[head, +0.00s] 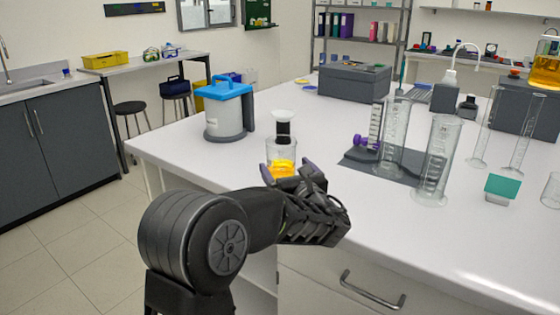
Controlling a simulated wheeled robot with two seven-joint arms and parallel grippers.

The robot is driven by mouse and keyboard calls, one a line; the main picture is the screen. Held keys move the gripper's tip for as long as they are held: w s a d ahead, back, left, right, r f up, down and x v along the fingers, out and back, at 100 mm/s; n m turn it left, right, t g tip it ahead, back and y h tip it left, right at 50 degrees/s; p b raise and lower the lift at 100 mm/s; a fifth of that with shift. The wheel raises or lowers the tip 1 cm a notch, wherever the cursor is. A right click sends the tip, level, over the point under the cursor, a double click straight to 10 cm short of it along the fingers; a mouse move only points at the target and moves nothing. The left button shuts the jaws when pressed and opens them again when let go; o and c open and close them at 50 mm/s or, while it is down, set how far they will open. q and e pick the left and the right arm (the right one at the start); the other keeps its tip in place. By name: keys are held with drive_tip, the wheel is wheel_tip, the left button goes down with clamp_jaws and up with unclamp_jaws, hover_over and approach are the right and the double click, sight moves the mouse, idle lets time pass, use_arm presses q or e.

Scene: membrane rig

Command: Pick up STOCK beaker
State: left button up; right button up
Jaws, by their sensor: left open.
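A clear glass beaker (282,150) with yellow-orange liquid in its lower part stands on the white bench near the front left edge. No STOCK label can be read on it. My left gripper (286,176) is open, with its purple-tipped fingers at the base of this beaker in the picture. The fingers hide part of the beaker's bottom, and I cannot tell whether they touch it. A dark cylinder with a white funnel-like top (283,115) shows just behind or above the beaker. My right gripper is not in view.
The white bench (480,240) has free room at the front right. Tall glass cylinders (436,160) stand right of the beaker, by a dark plate (357,160). A blue-lidded container (228,108) stands behind left. A flask of orange liquid (546,72) sits far right.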

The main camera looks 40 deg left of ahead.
use_arm(q)
drive_tip(key=shift+x, duration=1.35)
drive_tip(key=shift+x, duration=2.6)
drive_tip(key=shift+w+d+f, duration=0.15)
drive_tip(key=c, duration=1.8)
